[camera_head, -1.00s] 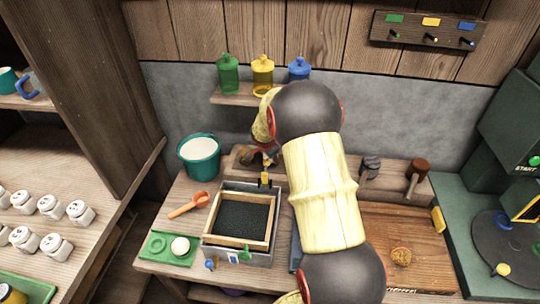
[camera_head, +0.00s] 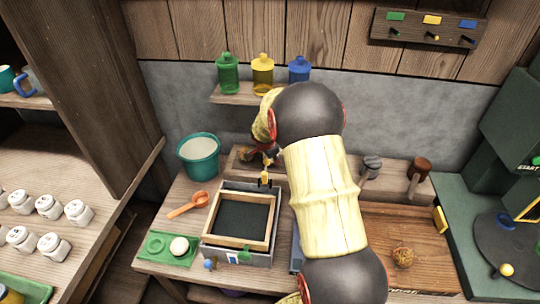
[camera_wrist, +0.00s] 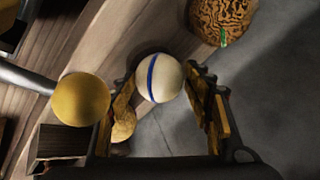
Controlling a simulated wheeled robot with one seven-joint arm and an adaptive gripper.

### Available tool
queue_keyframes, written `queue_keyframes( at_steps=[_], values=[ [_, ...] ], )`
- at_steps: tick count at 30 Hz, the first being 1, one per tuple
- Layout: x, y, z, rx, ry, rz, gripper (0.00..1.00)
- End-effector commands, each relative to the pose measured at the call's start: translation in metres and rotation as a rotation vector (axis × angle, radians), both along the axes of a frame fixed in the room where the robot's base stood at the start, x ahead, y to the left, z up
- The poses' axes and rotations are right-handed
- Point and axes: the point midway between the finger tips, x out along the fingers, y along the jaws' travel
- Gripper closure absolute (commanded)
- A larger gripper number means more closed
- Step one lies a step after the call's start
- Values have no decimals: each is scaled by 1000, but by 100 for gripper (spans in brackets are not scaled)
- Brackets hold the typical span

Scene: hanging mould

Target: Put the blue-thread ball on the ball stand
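The blue-thread ball (camera_wrist: 158,77), white with a blue band, is between the tips of my gripper (camera_wrist: 162,82) in the wrist view. The two yellow-and-black fingers stand apart, one on either side of it. I cannot tell whether they press on it or only surround it. In the head view my gripper is mostly hidden behind my arm, near the back of the worktop. A white ball (camera_head: 180,246) lies on a green tray (camera_head: 155,258) with a ring-shaped recess. I cannot make out for certain which thing is the ball stand.
A yellow ball-shaped knob (camera_wrist: 80,98) on a grey rod is close left of my fingers. A brown patterned ball (camera_wrist: 222,20) and a tan ball (camera_wrist: 123,126) are nearby. A framed box (camera_head: 270,248), teal bucket (camera_head: 199,160) and orange spoon (camera_head: 188,205) occupy the worktop.

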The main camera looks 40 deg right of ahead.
Motion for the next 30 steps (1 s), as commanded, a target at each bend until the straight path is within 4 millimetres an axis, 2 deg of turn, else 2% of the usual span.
queue_keyframes(
  at_steps=[8, 18, 23, 30],
  values=[
    [-1, 0, -1, 1, 2, 0, 32],
    [-1, 1, 1, 0, 1, 0, 32],
    [-7, 8, 18, -1, -1, 0, 32],
    [-23, 28, 60, -1, -2, 0, 32]
  ],
)
